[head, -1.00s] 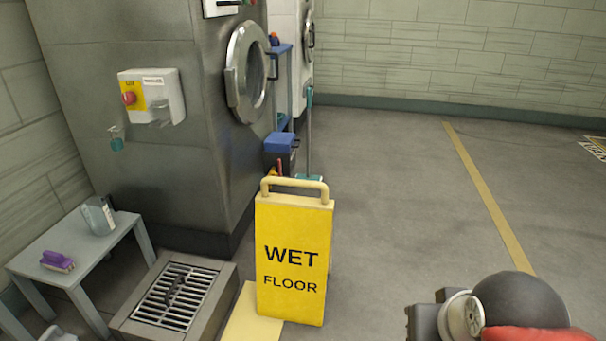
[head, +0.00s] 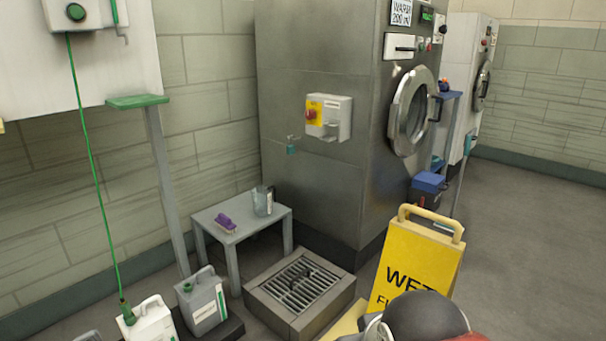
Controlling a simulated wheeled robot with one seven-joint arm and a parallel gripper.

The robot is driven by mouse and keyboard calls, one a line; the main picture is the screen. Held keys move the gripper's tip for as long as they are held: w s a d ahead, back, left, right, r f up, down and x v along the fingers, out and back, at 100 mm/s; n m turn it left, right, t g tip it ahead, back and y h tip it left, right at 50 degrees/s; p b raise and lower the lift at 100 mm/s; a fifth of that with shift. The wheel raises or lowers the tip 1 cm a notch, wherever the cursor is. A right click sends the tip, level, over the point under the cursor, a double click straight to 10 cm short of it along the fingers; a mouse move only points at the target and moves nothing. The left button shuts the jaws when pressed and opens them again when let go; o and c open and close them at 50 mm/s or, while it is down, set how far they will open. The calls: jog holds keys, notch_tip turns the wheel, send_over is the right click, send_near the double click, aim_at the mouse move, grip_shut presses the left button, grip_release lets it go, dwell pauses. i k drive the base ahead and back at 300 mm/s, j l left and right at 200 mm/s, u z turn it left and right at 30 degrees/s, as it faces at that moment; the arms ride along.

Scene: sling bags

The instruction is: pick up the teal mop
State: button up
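The teal mop (head: 461,178) stands upright at the right, beside the far end of the large steel washing machine. Its teal grip shows at the top and its thin pole runs down behind the yellow wet floor sign (head: 422,262). My gripper is not in view; only a dark rounded part and a bit of red of my arm show at the bottom edge, in front of the sign.
A blue-lidded dark bin (head: 428,184) stands beside the mop. A floor drain (head: 300,288) lies left of the sign. A small grey table (head: 240,222) holds a purple brush (head: 225,223) and a jug (head: 263,201). Jerrycans (head: 203,299) stand lower left. Floor at the right is clear.

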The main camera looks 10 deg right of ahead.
aim_at(466, 150)
jog(key=i+l, duration=0.35)
jog(key=l, duration=0.45)
jog(key=i+l, duration=0.35)
jog(key=l, duration=0.45)
jog(key=i+l, duration=0.35)
jog(key=l, duration=0.4)
jog(key=i+l, duration=0.35)
jog(key=l, duration=0.45)
jog(key=i+l, duration=0.35)
jog(key=l, duration=0.45)
jog(key=i+l, duration=0.35)
jog(key=l, duration=0.45)
jog(key=i+l+u, duration=0.1)
jog(key=i+l, duration=0.3)
jog(key=l, duration=0.35)
jog(key=i+l, duration=0.3)
jog(key=l, duration=0.55)
